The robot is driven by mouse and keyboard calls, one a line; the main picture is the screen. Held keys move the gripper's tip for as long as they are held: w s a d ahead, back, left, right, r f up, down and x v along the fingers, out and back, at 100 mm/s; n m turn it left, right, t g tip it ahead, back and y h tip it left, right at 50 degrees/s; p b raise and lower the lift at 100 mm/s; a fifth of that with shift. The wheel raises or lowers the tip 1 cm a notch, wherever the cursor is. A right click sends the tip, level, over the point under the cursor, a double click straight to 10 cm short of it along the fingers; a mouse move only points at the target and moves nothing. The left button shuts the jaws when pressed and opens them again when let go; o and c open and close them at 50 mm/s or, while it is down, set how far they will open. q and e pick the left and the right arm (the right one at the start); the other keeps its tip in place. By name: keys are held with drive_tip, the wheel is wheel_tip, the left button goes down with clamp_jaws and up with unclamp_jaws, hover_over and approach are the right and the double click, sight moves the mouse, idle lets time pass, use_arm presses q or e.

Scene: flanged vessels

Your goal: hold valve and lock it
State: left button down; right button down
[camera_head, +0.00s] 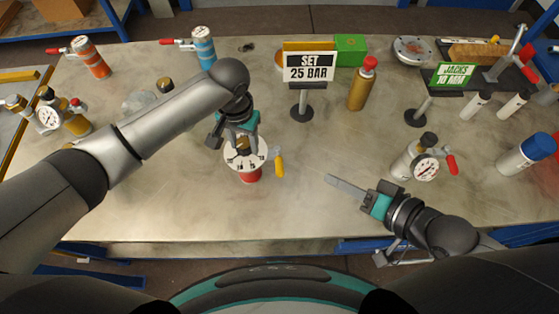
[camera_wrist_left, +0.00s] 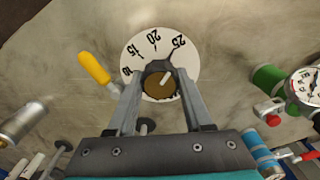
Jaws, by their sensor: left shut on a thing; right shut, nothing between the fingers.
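The valve has a white dial (camera_head: 240,161) on a red body (camera_head: 251,176), with a yellow lever (camera_head: 279,164) at its right side. In the left wrist view the dial (camera_wrist_left: 186,57) shows marks up to 25, and the yellow lever (camera_wrist_left: 94,67) stands out to the left. My left gripper (camera_head: 242,138) comes down over the dial and is shut on the brass knob (camera_wrist_left: 158,85). The knob's white pointer line aims roughly toward 25. My right gripper (camera_head: 346,188) is shut and empty, right of the valve and apart from the lever.
A sign (camera_head: 309,67) reading "SET 25 BAR" stands behind the valve. A gold bottle with a red cap (camera_head: 362,85) stands beside it. A gauge vessel with a red lever (camera_head: 420,163) is beyond my right gripper. The bench between valve and right gripper is clear.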

use_arm(q)
drive_tip(key=shift+a+f, duration=0.1)
drive_tip(key=shift+c, duration=1.1)
unclamp_jaws()
